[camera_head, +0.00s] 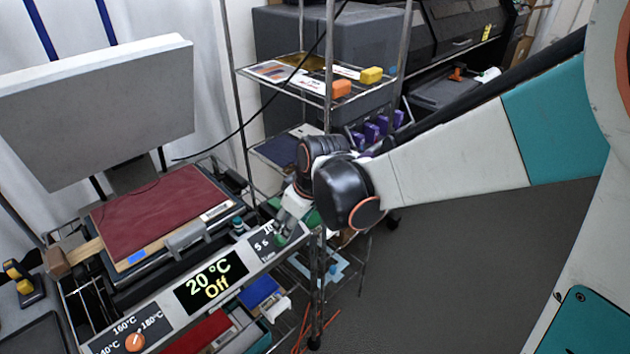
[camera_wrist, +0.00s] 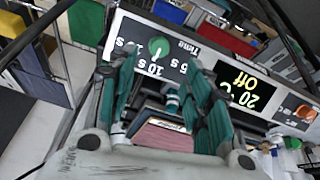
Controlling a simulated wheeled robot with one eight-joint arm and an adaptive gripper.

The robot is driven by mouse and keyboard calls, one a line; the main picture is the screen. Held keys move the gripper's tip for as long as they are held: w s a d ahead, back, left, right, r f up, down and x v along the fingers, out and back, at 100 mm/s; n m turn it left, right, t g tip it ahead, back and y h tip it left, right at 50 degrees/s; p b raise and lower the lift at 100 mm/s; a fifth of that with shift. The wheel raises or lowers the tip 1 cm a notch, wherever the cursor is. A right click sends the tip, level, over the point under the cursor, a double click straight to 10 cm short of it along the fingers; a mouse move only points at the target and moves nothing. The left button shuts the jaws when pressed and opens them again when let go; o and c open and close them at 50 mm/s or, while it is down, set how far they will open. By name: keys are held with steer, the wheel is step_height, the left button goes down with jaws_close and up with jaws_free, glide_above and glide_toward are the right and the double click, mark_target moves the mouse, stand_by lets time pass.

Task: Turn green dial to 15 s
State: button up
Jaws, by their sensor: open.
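The green dial (camera_wrist: 158,46) sits on the dark Time panel of the press front, with 5 s, 10 s and 15 s labels around it. Its pale mark appears to face the 10 s label, but it is small. In the head view the dial (camera_head: 281,240) is partly hidden by my gripper (camera_head: 287,218). In the wrist view my gripper (camera_wrist: 162,64) is open, its two teal fingers apart with the dial seen between and beyond their tips. Nothing is held. I cannot tell whether a fingertip touches the dial.
The display (camera_head: 211,282) reads 20 °C and Off. An orange temperature dial (camera_head: 135,341) is at the lower left. The red press bed (camera_head: 155,218) lies behind the panel, below the raised grey plate (camera_head: 95,110). A wire shelf rack (camera_head: 330,105) stands close behind my arm.

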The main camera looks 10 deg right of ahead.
mark_target(281, 239)
steer(key=b+x, duration=0.3)
steer(key=x, duration=0.6)
steer(key=shift+w+f, duration=0.15)
steer(key=shift+f, duration=0.2)
steer(key=c, duration=1.1)
